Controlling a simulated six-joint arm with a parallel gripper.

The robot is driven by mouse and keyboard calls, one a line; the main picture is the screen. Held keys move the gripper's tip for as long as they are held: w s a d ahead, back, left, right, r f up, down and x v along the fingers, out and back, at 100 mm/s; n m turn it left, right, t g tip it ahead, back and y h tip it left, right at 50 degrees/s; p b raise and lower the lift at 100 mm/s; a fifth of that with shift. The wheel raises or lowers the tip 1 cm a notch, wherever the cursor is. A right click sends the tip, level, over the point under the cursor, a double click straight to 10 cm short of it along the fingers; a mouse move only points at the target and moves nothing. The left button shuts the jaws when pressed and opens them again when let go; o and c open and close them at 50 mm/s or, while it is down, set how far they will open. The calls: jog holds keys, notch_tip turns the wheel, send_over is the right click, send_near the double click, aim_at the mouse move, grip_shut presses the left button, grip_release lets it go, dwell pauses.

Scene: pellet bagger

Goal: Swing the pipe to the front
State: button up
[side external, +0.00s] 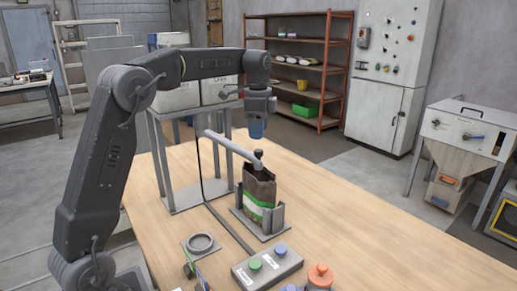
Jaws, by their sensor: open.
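The bag stands upright in a grey holder (277,219). My gripper (257,136) points down above the pipe's near end, apparently a little behind it. It is open, and no object shows in it. The fingertips are small here, and I cannot tell whether they touch the pipe.
A grey stand (169,165) with bins is behind the pipe. A button box (268,268) with green and blue buttons, an orange knob (320,274) and a grey ring (200,243) are at the front. The table's right side (370,235) is clear.

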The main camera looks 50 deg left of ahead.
aim_at(259, 150)
notch_tip(259, 150, down, 6)
jog(key=shift+w+f, duration=0.1)
jog(key=shift+f, duration=0.15)
grip_shut()
dwell(0.6)
